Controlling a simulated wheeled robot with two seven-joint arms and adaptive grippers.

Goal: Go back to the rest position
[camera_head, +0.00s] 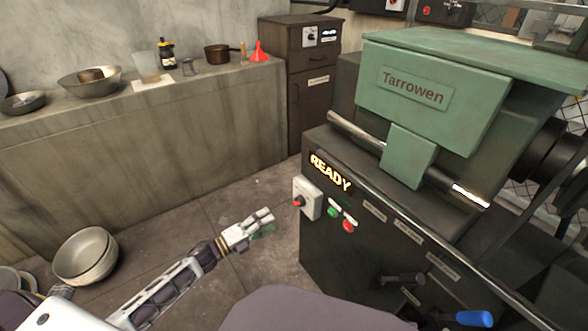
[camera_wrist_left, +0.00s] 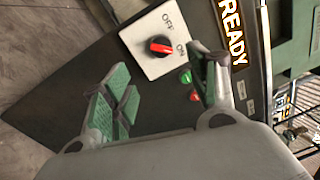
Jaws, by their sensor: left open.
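My left gripper (camera_head: 262,224) is in the middle of the head view, in front of the machine's control panel and apart from it. In the left wrist view my left gripper (camera_wrist_left: 165,95) is open with nothing between its green-padded fingers. Past the fingers is a white switch plate (camera_wrist_left: 160,42) with a red knob (camera_wrist_left: 160,46) and OFF and ON marks. The switch plate also shows in the head view (camera_head: 311,198). Beside it are a green button (camera_head: 333,211) and a red button (camera_head: 348,226). A lit READY sign (camera_head: 330,173) is above them. My right gripper is not in view.
The green and black Tarrowen machine (camera_head: 430,95) fills the right side. A stone counter (camera_head: 150,130) with bowls, a pot and a red funnel (camera_head: 259,52) runs along the back wall. Metal bowls (camera_head: 85,256) sit on the floor at left. The floor between counter and machine is clear.

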